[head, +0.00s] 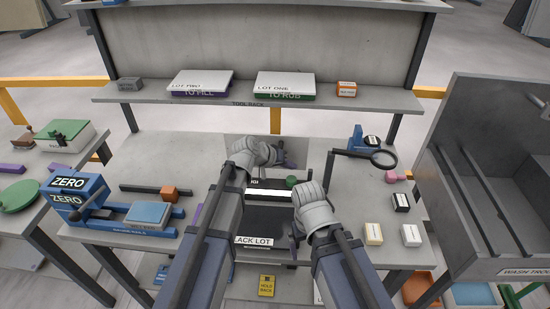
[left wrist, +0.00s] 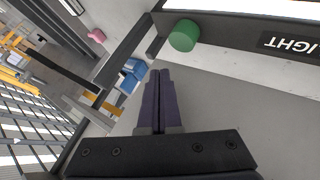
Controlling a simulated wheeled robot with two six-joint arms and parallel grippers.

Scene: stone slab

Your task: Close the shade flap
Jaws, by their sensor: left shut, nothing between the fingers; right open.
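A light box stands at the middle of the bench, with a bright white strip (head: 270,193) across it. A pale grey panel (head: 240,143), perhaps the shade flap, rises behind the strip. A green knob (head: 291,182) sits beside the strip; it also shows in the left wrist view (left wrist: 184,35) near a dark "LIGHT" label (left wrist: 292,44). My left gripper (head: 287,162) is shut and empty in front of the panel; its fingers (left wrist: 160,75) show together in the left wrist view. My right gripper (head: 293,243) is open at the box's right front; its hand partly hides the fingers.
A magnifier (head: 383,159) on an arm stands right of the box. Small blocks (head: 374,234) lie at the right. A blue ZERO fixture (head: 75,200) stands left. A shelf (head: 130,96) spans the back, and a grey trough (head: 490,180) stands far right.

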